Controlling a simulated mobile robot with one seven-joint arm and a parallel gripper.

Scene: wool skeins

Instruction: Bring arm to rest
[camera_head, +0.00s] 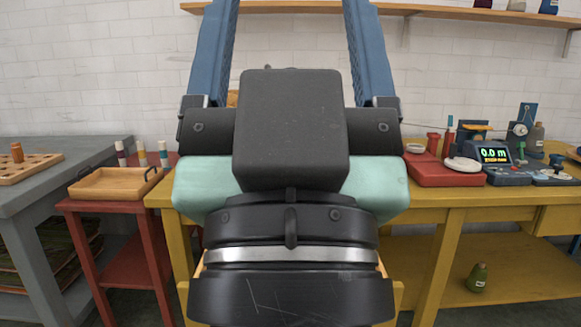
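My gripper (291,12) fills the middle of the view, close to the camera, with its black body low and its two blue fingers pointing up. The fingers stand wide apart, and only white brick wall and a strip of shelf show between them. Their tips run out of the top of the frame. Nothing is seen held. My gripper hides the middle of the yellow table (440,190) behind it.
A grey table (55,180) with a peg board (30,167) stands left. A wooden tray (115,184) lies on a red stand (95,206). A red box (440,172) and a display meter (496,158) sit on the yellow table's right. A wall shelf (450,13) runs above.

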